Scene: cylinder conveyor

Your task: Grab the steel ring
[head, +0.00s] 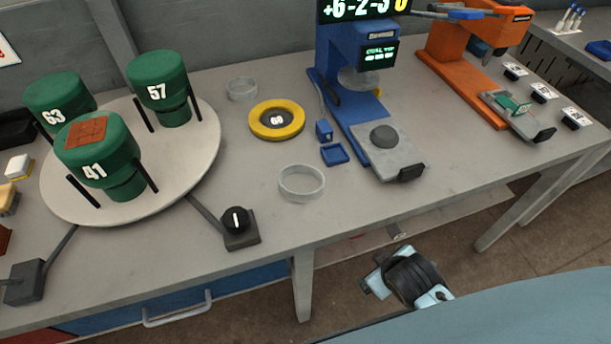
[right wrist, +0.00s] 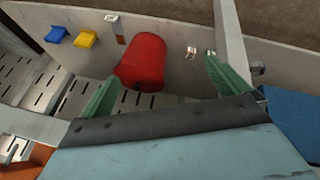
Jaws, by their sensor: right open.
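Two pale, thin-walled rings stand on the grey table in the head view. The nearer pale ring (head: 301,183) is front of centre, and the farther pale ring (head: 242,90) is behind it near the wall. I cannot tell whether either is steel or clear. A yellow ring (head: 263,132) with a dark centre marked 60 lies between them. My right gripper (right wrist: 160,78) is open in the right wrist view, its green fingers apart and holding nothing. A red cylinder (right wrist: 143,62) lies beyond and between the fingers. No ring shows there. My left gripper is out of view.
A round turntable (head: 205,150) with green numbered cylinders fills the table's left. A black knob (head: 237,220) stands near the front edge. A blue press (head: 345,80) and an orange press (head: 455,60) stand to the right. In the wrist view, slotted metal (right wrist: 25,80) borders a pale wall.

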